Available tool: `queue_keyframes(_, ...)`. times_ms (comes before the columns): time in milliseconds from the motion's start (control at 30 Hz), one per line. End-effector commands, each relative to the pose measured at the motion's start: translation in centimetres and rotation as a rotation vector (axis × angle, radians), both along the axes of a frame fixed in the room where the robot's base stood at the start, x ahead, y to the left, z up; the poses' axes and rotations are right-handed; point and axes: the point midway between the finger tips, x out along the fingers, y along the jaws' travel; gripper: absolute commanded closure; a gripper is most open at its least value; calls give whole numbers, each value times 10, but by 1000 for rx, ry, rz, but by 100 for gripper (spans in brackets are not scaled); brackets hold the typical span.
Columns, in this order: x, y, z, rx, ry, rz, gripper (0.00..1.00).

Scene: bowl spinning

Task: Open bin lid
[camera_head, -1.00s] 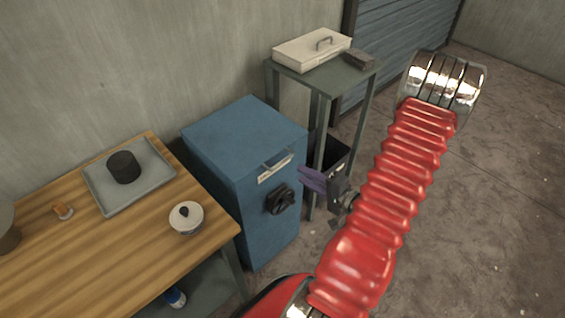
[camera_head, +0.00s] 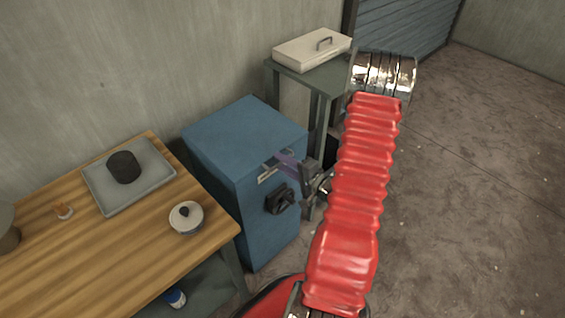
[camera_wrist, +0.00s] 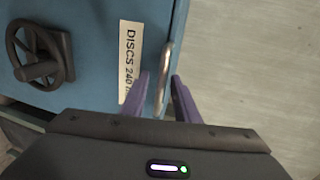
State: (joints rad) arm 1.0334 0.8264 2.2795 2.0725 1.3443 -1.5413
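The blue box (camera_head: 245,140), which looks like the bin, stands against the wall right of the wooden table. It is closed. Its front has a dark hand wheel (camera_head: 280,200) and a metal handle, which the wrist view shows upright beside a "DISCS 240" label (camera_wrist: 130,60). My gripper (camera_head: 285,162) is at the front of the box by the handle. In the wrist view, the purple fingers (camera_wrist: 160,80) are apart, one on each side of the metal handle (camera_wrist: 164,72). Contact with the handle cannot be told.
A stand (camera_head: 300,80) behind the box bears a cream case (camera_head: 312,48). The floor at right is clear.

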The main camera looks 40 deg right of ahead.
Motion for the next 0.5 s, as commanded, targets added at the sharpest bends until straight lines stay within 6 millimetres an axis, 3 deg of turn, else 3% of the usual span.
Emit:
queue_keyframes(367,5,0,-1,0,-1,-1,72)
queue_keyframes(500,5,0,-1,0,-1,-1,82)
